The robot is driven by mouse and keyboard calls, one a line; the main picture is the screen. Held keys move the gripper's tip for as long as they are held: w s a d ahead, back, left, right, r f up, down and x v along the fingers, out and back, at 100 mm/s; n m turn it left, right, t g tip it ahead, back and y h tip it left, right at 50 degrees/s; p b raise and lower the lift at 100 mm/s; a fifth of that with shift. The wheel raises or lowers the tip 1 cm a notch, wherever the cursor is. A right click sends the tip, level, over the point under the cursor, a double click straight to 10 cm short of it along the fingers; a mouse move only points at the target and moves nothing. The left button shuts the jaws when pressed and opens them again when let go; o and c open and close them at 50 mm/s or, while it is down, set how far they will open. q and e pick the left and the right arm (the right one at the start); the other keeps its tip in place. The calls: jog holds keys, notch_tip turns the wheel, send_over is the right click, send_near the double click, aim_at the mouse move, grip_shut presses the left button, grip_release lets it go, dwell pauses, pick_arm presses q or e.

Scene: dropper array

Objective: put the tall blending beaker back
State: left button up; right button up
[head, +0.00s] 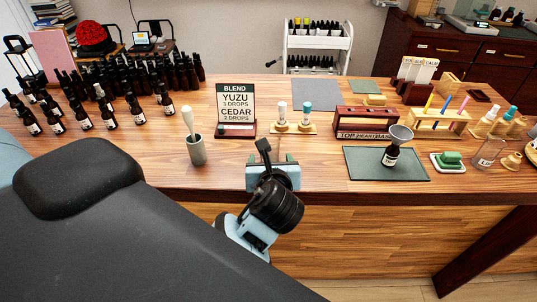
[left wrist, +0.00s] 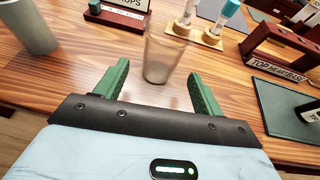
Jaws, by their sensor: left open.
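A clear, tapered glass beaker (left wrist: 165,55) stands upright on the wooden table in the left wrist view. It is between and just beyond the green fingertips of my left gripper (left wrist: 157,88), which are open and apart from it. In the head view my left gripper (head: 272,160) is over the table's front edge, and I cannot make out this beaker there. Another clear glass vessel (head: 487,153) with a label stands at the right of the table. My right gripper is not in view.
A grey cup with a pale stick (head: 196,149) stands left of the gripper. Behind are the blend sign (head: 236,108) and a wooden stand with two droppers (head: 293,126). Right are a dark rack (head: 372,121) and a green mat (head: 365,170) with a funnel-topped bottle (head: 391,156). Many bottles fill the left.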

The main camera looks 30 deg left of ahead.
pick_arm(q)
jog(key=v, duration=0.6)
jog(key=shift+s+d+p, duration=0.25)
jog(key=shift+p, duration=0.05)
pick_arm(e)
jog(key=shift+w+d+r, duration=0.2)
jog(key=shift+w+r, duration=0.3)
